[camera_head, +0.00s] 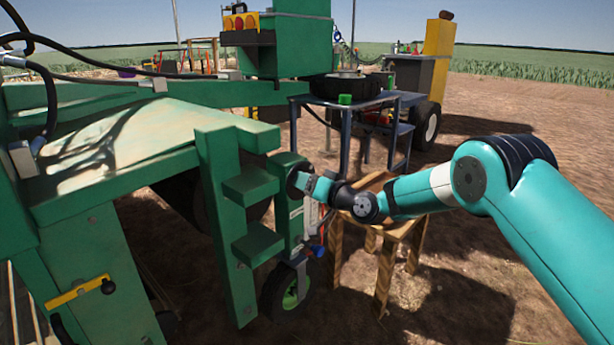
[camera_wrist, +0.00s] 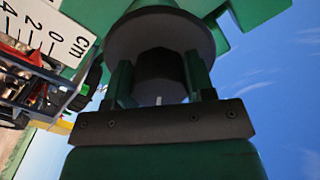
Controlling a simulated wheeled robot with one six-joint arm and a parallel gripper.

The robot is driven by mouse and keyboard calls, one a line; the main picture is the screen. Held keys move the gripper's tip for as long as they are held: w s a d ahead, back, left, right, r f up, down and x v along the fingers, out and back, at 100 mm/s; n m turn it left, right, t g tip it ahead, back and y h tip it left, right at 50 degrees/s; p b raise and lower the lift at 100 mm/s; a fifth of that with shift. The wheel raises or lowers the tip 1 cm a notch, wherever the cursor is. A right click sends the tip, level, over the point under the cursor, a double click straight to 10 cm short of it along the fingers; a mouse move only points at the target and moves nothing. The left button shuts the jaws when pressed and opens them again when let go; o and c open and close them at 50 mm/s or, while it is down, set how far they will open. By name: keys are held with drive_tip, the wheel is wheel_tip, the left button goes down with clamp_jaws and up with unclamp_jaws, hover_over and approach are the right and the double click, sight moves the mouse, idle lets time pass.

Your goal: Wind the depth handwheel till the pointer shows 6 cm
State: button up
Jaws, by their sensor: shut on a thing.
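In the wrist view, my gripper (camera_wrist: 160,78) has one green finger on each side of a dark hub under a round dark grey wheel (camera_wrist: 118,36), which I take for the depth handwheel. It is shut on that hub. A white scale plate (camera_wrist: 45,30) marked "cm" with 0, 2 and 4 lies at the upper left, turned on its side. I cannot make out the pointer or its reading. A white plate (camera_head: 308,216) shows just below my wrist.
A wooden stool (camera_head: 384,262) stands under my forearm. A small wheel (camera_head: 291,290) is below the post, and green step blocks (camera_head: 257,243) jut out beside it. A blue metal table (camera_head: 347,105) stands behind. Bare soil on the right is open.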

drive_tip(key=m+p, duration=0.3)
drive_tip(key=m, duration=0.2)
drive_tip(key=shift+r+m, duration=0.1)
drive_tip(key=shift+m, duration=0.2)
drive_tip(key=shift+d+f+m+p, duration=0.15)
drive_tip(key=shift+m+p, duration=0.8)
drive_tip(key=shift+m, duration=1.35)
drive_tip(key=o, duration=0.9)
drive_tip(key=p+v, duration=0.2)
drive_tip(key=v, duration=1.5)
drive_tip(key=shift+s+d+f+p, duration=0.1)
drive_tip(key=shift+s+p, duration=0.05)
drive_tip(key=shift+p, duration=0.25)
